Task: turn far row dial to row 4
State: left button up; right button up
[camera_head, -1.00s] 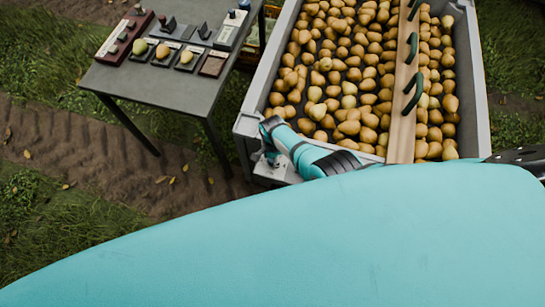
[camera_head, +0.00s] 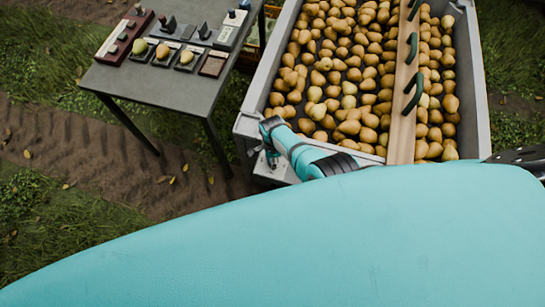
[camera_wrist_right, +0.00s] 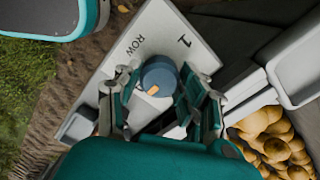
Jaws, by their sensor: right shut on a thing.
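The row dial (camera_wrist_right: 159,74) is a round blue-grey knob with an orange mark. It sits on a pale plate (camera_wrist_right: 150,35) lettered "ROW" and "1". In the right wrist view the orange mark lies on the knob's lower side, towards my palm. My right gripper (camera_wrist_right: 160,90) has one finger on each side of the knob and is shut on it. In the head view this gripper (camera_head: 270,158) is small, at the near left corner of the pear bin, and the dial cannot be made out there. My left gripper is not in view.
The grey bin (camera_head: 475,75) is full of pears, with a wooden board (camera_head: 403,110) bearing dark green hooks across it. A grey table (camera_head: 150,88) with trays, a few pears and small devices stands left. Rutted soil and grass lie below.

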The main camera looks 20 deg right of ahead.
jog(key=o, duration=1.2)
jog(key=shift+d, duration=0.15)
jog(key=shift+n, duration=0.3)
